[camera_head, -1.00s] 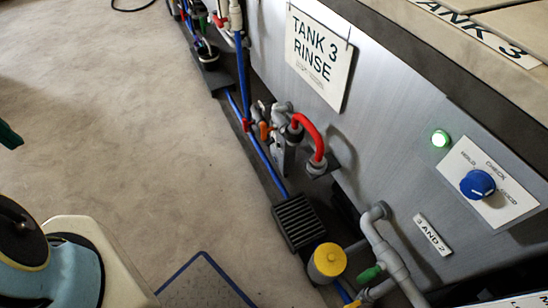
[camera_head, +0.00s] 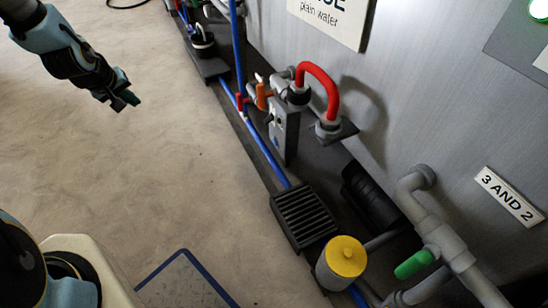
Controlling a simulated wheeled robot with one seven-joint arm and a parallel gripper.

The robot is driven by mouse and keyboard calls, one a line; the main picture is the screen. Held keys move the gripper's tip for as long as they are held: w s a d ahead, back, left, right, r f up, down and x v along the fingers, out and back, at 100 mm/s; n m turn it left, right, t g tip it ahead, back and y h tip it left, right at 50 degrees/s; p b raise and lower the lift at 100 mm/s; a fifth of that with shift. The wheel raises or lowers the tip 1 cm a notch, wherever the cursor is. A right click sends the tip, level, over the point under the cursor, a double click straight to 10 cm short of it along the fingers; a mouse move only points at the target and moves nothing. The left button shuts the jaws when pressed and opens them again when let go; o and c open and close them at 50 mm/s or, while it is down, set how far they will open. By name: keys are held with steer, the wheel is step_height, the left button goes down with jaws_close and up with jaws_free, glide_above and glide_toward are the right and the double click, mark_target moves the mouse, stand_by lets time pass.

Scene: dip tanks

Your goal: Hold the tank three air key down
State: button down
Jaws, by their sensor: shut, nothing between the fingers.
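My gripper (camera_head: 127,101) is at the upper left, shut and empty, above the bare floor and well apart from the tank fittings. A small grey upright box (camera_head: 285,135) with dark marks on its face stands at the foot of the tank three panel, below an orange lever (camera_head: 263,96) and beside a red hose loop (camera_head: 318,78). I cannot tell whether the air key is on this box; no label for it is readable. The tank three sign (camera_head: 330,18) is cut off at the top and reads "plain water".
A black grate (camera_head: 304,216), a yellow-capped canister (camera_head: 342,258) and a green-handled valve (camera_head: 413,264) on grey pipe stand along the panel's foot. A "3 AND 2" plate (camera_head: 509,197) is at right. A blue pipe (camera_head: 262,150) edges the clear floor.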

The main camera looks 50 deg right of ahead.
mark_target(275, 143)
steer(key=s+d+f+n+h+b, duration=0.1)
steer(key=s+d+f+h+b, duration=0.1)
steer(key=d+f+b, duration=0.5)
steer(key=s+d+f+n+h+b, duration=0.1)
steer(key=s+d+f+h+b, duration=0.2)
steer(key=f, duration=1.5)
steer(key=s+d+f+h+b, duration=0.2)
steer(key=s+d+f+b, duration=0.4)
steer(key=d+f+b, duration=0.6)
steer(key=d+f, duration=0.1)
steer(key=d, duration=0.4)
steer(key=shift+d+f+n+h+b, duration=0.3)
steer(key=shift+d+n+b, duration=0.05)
steer(key=shift+n, duration=0.05)
steer(key=s+d+b, duration=0.2)
steer(key=s+d, duration=0.1)
steer(key=d, duration=0.5)
steer(key=shift+s+d, duration=0.15)
steer(key=shift+d, duration=0.05)
steer(key=shift+s+d, duration=0.1)
steer(key=shift+d, duration=0.2)
steer(key=shift+s+d, duration=0.2)
steer(key=shift+d, duration=0.2)
stand_by(0.7)
